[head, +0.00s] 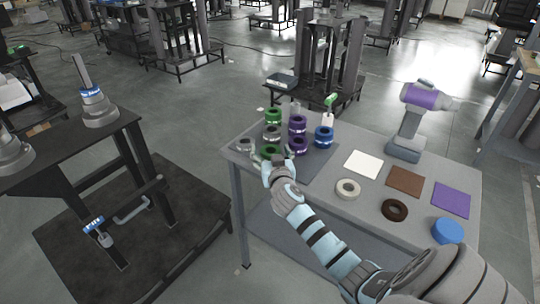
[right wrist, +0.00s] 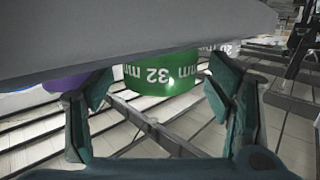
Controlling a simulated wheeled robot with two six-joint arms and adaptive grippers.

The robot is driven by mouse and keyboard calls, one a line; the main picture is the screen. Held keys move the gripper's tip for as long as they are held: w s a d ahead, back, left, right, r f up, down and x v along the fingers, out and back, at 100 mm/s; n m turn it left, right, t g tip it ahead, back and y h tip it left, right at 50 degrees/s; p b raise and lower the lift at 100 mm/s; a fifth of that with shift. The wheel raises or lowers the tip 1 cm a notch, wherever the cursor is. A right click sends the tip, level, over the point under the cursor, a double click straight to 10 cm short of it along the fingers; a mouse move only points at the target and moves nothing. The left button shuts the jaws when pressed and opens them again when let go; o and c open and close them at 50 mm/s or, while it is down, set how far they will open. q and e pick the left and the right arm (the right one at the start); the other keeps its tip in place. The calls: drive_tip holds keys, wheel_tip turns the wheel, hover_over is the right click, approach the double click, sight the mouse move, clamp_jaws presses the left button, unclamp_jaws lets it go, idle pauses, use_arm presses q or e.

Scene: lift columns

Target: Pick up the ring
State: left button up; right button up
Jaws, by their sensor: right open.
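Several thick rings stand in a group at the left end of the grey table in the head view. They include a green ring (head: 273,116), a grey ring (head: 271,132), two purple rings (head: 297,122) and a blue ring (head: 323,135). My right gripper (head: 277,158) is low at the near edge of this group, its jaws open. In the right wrist view, a green ring (right wrist: 160,80) marked "32 mm" shows upside down between and beyond the open fingers (right wrist: 160,105), with a gap on each side. My left gripper is not in view.
A beige ring (head: 348,189) and a brown ring (head: 394,210) lie near the table's front edge. White (head: 363,164), brown (head: 405,181) and purple (head: 451,200) squares lie behind them. A purple-and-grey device (head: 408,125) stands at the back. A black bench (head: 60,150) is at left.

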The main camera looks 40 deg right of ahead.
drive_tip(key=shift+w+d+f, duration=0.15)
drive_tip(key=shift+w+d, duration=0.1)
drive_tip(key=shift+w, duration=0.2)
drive_tip(key=c, duration=1.4)
drive_tip(key=shift+r, duration=0.2)
wheel_tip(320, 180, up, 20)
drive_tip(key=p, duration=0.6)
